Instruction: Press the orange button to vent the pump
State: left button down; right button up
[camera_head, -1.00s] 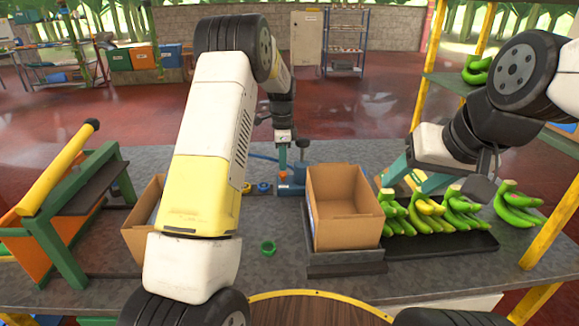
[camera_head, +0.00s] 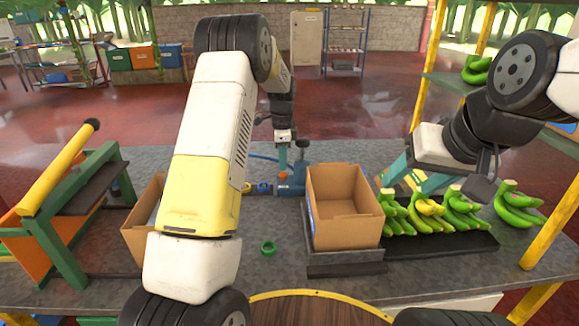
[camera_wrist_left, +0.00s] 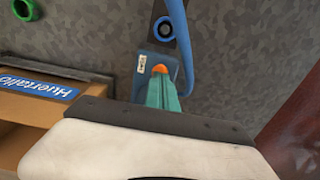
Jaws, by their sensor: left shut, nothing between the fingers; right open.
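The orange button (camera_head: 283,175) sits on top of the small blue pump (camera_head: 297,182) at the back middle of the table. In the left wrist view the orange button (camera_wrist_left: 159,69) shows just beyond my fingertips, on the blue pump body (camera_wrist_left: 141,68) with a small white label. My left gripper (camera_head: 283,166) is shut and empty, its teal fingers pointing down at the button. In the wrist view its fingertips (camera_wrist_left: 159,79) overlap the button's near edge; I cannot tell whether they touch. My right gripper (camera_head: 411,181) is open above the bananas.
A cardboard box (camera_head: 343,215) stands just right of the pump. Green bananas (camera_head: 430,212) lie on a dark tray to the right. A green ring (camera_head: 268,247) lies on the grey table. A yellow-handled press (camera_head: 60,170) stands at left. A blue hose (camera_wrist_left: 187,55) runs beside the pump.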

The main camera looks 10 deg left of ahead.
aim_at(283, 173)
pick_arm(q)
jog(key=shift+f, duration=1.2)
dwell(1.1)
notch_tip(283, 173, up, 8)
dwell(0.8)
jog(key=shift+r, duration=0.1)
jog(key=s+a+r+n+t+h, duration=0.1)
jog(key=s+r+n+t+h, duration=0.15)
jog(key=s+r+n, duration=0.9)
jog(key=s+r+n+t, duration=0.2)
jog(key=s+n+t, duration=0.1)
jog(key=s, duration=2.1)
jog(key=shift+s+d+r+n+t, duration=0.15)
jog(key=shift+d+r+n+t, duration=0.2)
jog(key=shift+r, duration=0.05)
